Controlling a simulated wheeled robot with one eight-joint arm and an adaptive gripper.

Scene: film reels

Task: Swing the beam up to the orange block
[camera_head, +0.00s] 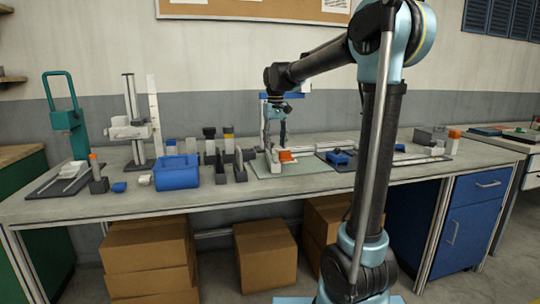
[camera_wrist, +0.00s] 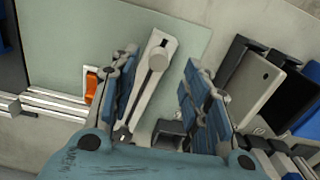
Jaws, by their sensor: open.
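The pale beam (camera_wrist: 146,85) lies slantwise over the grey-green mat in the wrist view, with a round knob (camera_wrist: 158,57) near its far end. The orange block (camera_wrist: 91,86) is left of the beam, apart from it, beside a light metal rail. In the head view the orange block (camera_head: 287,156) sits on the mat, just right of the beam's pale parts (camera_head: 272,160). My gripper (camera_wrist: 160,66) is open, with one blue-padded finger on each side of the beam. It also shows above the mat in the head view (camera_head: 275,132). Finger contact with the beam cannot be told.
The mat (camera_head: 305,170) has a dark board with a blue part (camera_head: 339,157) to its right. Dark upright holders (camera_head: 222,168) and a blue bin (camera_head: 177,173) stand to its left. The bench front (camera_head: 270,197) is mostly clear.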

